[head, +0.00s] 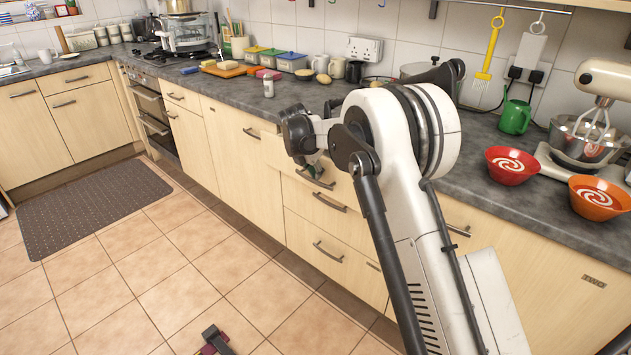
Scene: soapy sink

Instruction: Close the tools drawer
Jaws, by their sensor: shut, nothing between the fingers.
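A stack of pale wood drawers stands under the counter near the middle of the head view. The upper drawer (289,162) has a bar handle partly behind my gripper. A drawer just below it (299,191) and a deeper bottom drawer (300,240) also have metal bar handles. My gripper (313,172) is shut and empty, close in front of the upper drawer's handle. Its fingertips are small here, and I cannot tell whether they touch. My arm hides the right part of the stack.
The grey counter (455,165) above holds a red bowl (511,166), an orange bowl (597,198), a mixer, a green watering can (515,116) and several containers. The tiled floor (175,265) is open in front, with a dark mat (92,208) and a small dark object (215,341).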

